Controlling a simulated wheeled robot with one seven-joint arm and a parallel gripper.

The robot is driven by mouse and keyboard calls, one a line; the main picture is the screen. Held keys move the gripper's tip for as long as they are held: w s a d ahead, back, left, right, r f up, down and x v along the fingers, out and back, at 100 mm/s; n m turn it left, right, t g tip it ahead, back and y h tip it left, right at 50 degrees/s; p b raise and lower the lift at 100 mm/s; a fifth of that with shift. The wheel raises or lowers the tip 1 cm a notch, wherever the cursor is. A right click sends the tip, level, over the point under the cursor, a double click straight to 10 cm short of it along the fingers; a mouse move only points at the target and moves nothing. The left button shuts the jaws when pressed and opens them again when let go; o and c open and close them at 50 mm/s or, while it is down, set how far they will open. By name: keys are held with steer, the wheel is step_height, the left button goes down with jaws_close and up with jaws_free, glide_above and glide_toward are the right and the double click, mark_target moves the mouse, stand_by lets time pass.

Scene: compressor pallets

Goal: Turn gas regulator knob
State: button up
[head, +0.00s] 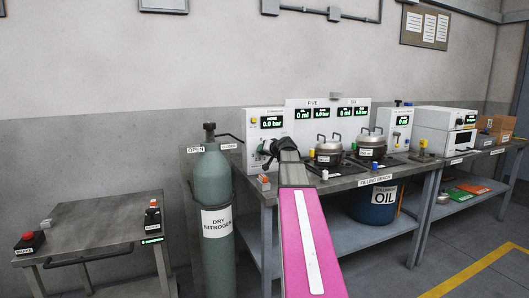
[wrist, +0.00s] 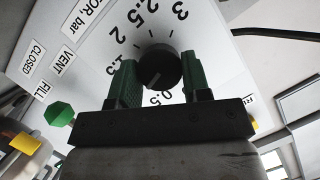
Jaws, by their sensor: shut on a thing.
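The gas regulator knob (wrist: 160,66) is round and black, in the middle of a white dial marked from 0.5 to 3 in the wrist view. A faint pale line on it runs toward the lower left. My gripper (wrist: 160,75) has its two green fingers on either side of the knob and is shut on it. In the head view my gripper (head: 272,150) is at the front of the white regulator panel (head: 253,126), whose green display reads 0.0 bar. The knob is hidden there behind my gripper.
A green dry nitrogen cylinder (head: 211,190) stands left of the filling bench (head: 355,182). Two metal pots (head: 328,152) stand right of my arm. A green hex knob (wrist: 60,114) and a yellow part (wrist: 25,143) are left of my fingers.

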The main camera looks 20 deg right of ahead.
steer(key=shift+m+y, duration=0.3)
steer(key=shift+m, duration=0.1)
steer(key=o, duration=0.9)
steer(key=shift+r, duration=0.1)
steer(key=r, duration=0.4)
steer(key=shift+s+a+r, duration=0.1)
steer(key=shift+a+r, duration=0.05)
steer(key=shift+a, duration=0.1)
steer(key=s+a+r, duration=0.1)
steer(key=a+r, duration=0.1)
steer(key=a, duration=0.1)
steer(key=a+r, duration=0.2)
steer(key=a, duration=0.2)
steer(key=s+a+r, duration=0.1)
steer(key=a+r, duration=0.1)
steer(key=a, duration=0.1)
steer(key=shift+s+a+r, duration=0.25)
steer(key=shift+s+a, duration=0.1)
steer(key=shift+a, duration=0.05)
